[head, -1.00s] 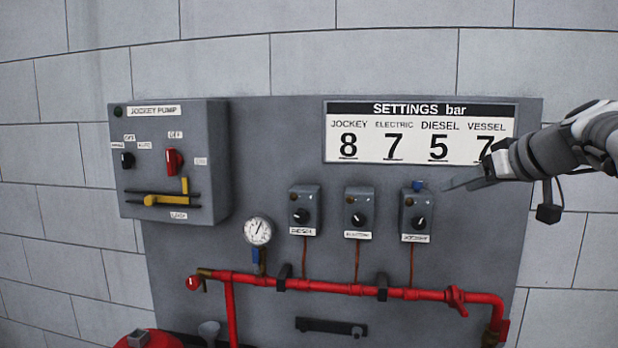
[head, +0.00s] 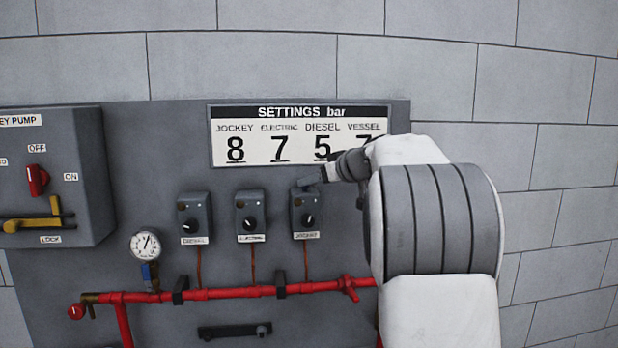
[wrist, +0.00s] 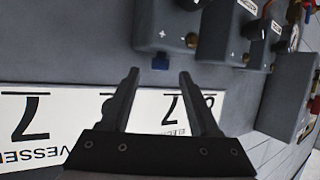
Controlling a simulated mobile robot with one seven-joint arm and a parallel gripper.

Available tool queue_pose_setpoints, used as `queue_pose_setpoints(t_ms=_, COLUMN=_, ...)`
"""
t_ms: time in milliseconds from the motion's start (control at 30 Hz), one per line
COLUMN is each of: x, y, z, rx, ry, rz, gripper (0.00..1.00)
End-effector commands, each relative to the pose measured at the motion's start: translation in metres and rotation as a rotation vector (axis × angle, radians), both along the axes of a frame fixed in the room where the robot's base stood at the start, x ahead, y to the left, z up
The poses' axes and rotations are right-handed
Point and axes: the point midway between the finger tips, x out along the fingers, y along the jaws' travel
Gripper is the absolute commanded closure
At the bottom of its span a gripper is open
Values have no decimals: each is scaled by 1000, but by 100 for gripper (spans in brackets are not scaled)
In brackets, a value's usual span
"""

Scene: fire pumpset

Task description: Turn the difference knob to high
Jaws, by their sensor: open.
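Three grey switch boxes with black dials hang on the panel: diesel (head: 194,219), electric (head: 251,216) and jockey (head: 306,213). No label reading "difference" is legible. My gripper (head: 310,180) is at the top of the jockey box. Contact cannot be told.
The settings board (head: 298,136) is just above and behind my gripper. A red pipe (head: 230,293) with a valve handle runs below the boxes. A pressure gauge (head: 145,245) and the jockey pump box (head: 55,178) are to the left.

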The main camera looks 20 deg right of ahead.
Motion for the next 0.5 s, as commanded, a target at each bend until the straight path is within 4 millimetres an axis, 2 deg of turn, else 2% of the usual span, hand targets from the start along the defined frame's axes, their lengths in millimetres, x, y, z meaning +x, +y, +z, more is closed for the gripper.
queue_pose_setpoints(t_ms=33, x=8, y=2, z=-2, rx=0, ry=2, rz=3, gripper=38)
queue_pose_setpoints(t_ms=200, x=22, y=4, z=-8, rx=0, ry=0, rz=1, gripper=38)
queue_pose_setpoints(t_ms=500, x=27, y=5, z=-11, rx=0, ry=0, rz=0, gripper=38)
